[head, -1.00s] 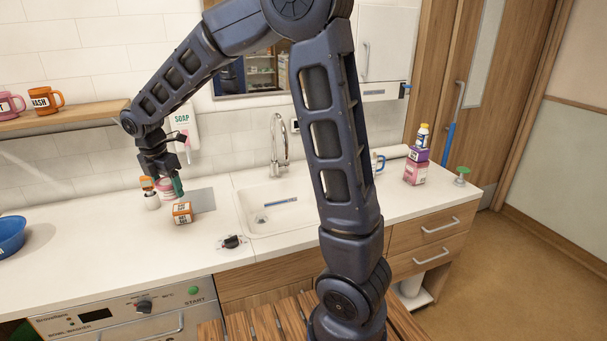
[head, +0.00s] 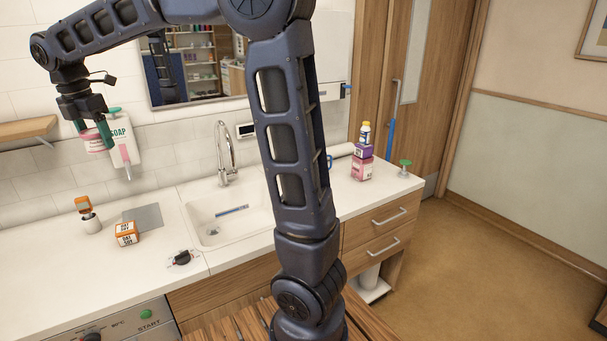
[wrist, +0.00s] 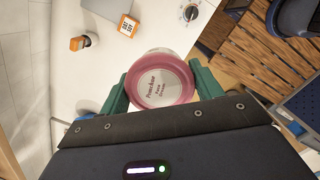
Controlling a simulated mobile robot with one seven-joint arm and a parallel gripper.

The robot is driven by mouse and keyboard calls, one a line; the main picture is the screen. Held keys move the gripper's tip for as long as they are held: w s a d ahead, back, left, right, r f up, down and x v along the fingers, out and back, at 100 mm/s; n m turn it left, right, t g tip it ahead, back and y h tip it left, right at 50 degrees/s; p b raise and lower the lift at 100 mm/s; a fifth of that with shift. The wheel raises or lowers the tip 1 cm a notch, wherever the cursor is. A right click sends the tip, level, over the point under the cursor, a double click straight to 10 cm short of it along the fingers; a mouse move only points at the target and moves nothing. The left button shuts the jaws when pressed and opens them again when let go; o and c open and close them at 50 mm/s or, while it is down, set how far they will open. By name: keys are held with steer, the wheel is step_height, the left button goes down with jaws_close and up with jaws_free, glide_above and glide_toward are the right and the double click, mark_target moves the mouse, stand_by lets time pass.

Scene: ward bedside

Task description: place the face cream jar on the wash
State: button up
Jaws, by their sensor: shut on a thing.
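The face cream jar (head: 93,143) is pink with a white top. It also shows in the wrist view (wrist: 158,85), where the words "Face Cream" can be read on its top. My gripper (head: 97,136) is shut on the jar, with a green finger on each side, and holds it well above the counter, in front of the wall by the soap dispenser. The gripper also shows in the wrist view (wrist: 160,90). No thing marked "wash" is in view now.
A wooden shelf (head: 28,129) juts in at the left. The soap dispenser (head: 124,143) is close beside the gripper. An orange-capped bottle (head: 90,222), an orange-and-white box (head: 126,234) and a grey mat (head: 146,216) are on the counter (head: 45,265). The sink (head: 215,232) lies to the right.

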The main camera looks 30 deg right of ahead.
steer(key=w+d+m, duration=0.3)
steer(key=w+d, duration=0.3)
steer(key=d, duration=0.3)
steer(key=w+d+m, duration=0.2)
steer(key=w+d, duration=0.4)
steer(key=d, duration=0.3)
steer(key=w+d+m+g, duration=0.1)
steer(key=w+d+m, duration=0.15)
steer(key=d, duration=0.85)
steer(key=w+d+m, duration=0.1)
steer(key=d+m, duration=0.2)
steer(key=d, duration=0.9)
steer(key=m+g, duration=0.1)
steer(key=m, duration=0.9)
glide_above(341, 191)
steer(key=f, duration=3.8)
steer(key=shift+w+a, duration=0.2)
steer(key=shift+f, duration=0.1)
steer(key=o, duration=0.8)
steer(key=shift+o, duration=1.3)
